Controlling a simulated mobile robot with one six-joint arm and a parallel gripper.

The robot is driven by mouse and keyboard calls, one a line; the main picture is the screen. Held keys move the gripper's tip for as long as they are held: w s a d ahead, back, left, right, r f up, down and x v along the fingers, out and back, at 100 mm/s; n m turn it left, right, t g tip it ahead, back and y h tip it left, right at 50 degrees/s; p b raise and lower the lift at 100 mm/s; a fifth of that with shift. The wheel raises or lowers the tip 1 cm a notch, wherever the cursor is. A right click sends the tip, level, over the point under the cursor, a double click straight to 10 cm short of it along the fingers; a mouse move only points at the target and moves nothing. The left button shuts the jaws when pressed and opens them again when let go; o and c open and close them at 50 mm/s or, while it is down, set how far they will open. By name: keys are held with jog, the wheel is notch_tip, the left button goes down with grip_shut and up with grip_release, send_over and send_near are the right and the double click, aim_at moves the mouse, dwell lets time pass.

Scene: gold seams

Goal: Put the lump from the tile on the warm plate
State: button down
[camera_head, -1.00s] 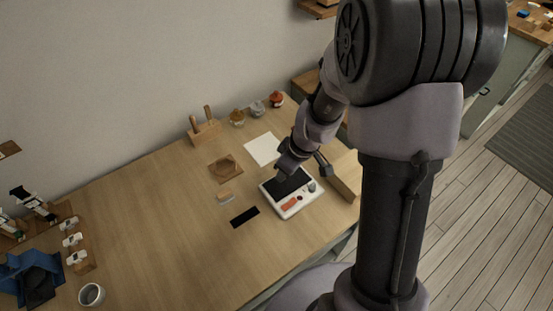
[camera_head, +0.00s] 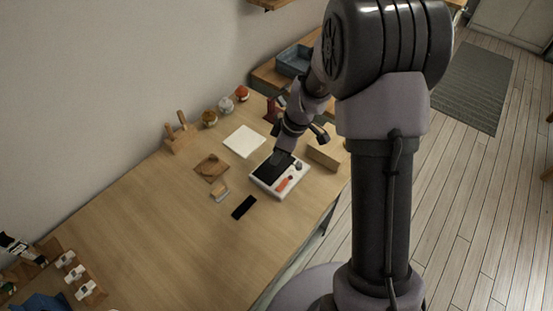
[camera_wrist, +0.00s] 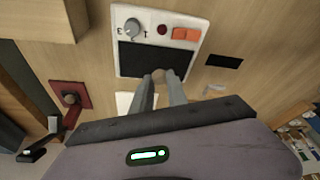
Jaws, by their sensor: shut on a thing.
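The warm plate (camera_head: 265,181) is a white box with a black top, a grey knob and an orange switch. In the wrist view the warm plate (camera_wrist: 123,68) lies just ahead of my fingertips. My gripper (camera_head: 281,157) is over the black top; it also shows in the wrist view (camera_wrist: 160,77). It is shut on a small tan lump (camera_wrist: 158,73), mostly hidden between the fingers. Whether the lump touches the black top, I cannot tell. A pale square tile (camera_head: 244,141) lies behind the plate, with nothing seen on it.
A wooden board (camera_head: 203,173) with a small round thing lies left of the plate. A dark strip (camera_head: 244,207) and a small block (camera_head: 220,190) lie in front. A wooden box (camera_head: 327,147) stands close on the right. Jars (camera_head: 226,105) stand behind.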

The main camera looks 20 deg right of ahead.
jog(key=shift+d+b+x, duration=0.2)
jog(key=shift+b+x, duration=0.3)
jog(key=shift+x, duration=0.5)
jog(key=shift+d+b+x, duration=0.2)
jog(key=shift+b+x, duration=0.3)
jog(key=shift+x, duration=0.45)
jog(key=shift+w+f, duration=0.2)
jog(key=c, duration=1.3)
grip_release()
jog(key=shift+r, duration=0.1)
jog(key=s+r+m+t+p, duration=0.1)
jog(key=s+r+m+p, duration=0.2)
jog(key=r, duration=0.8)
jog(key=s+r+m+p, duration=0.2)
jog(key=s+r, duration=0.3)
jog(key=r, duration=0.7)
jog(key=s+a+r+m+t, duration=0.1)
jog(key=s+a+r+m, duration=0.1)
jog(key=s+m, duration=0.3)
jog(key=s+a+r+m+t+h, duration=0.1)
jog(key=s+r+m, duration=0.3)
jog(key=s, duration=0.8)
jog(key=shift+a+m+t, duration=0.5)
jog(key=shift+a+m, duration=0.15)
jog(key=shift+m, duration=0.35)
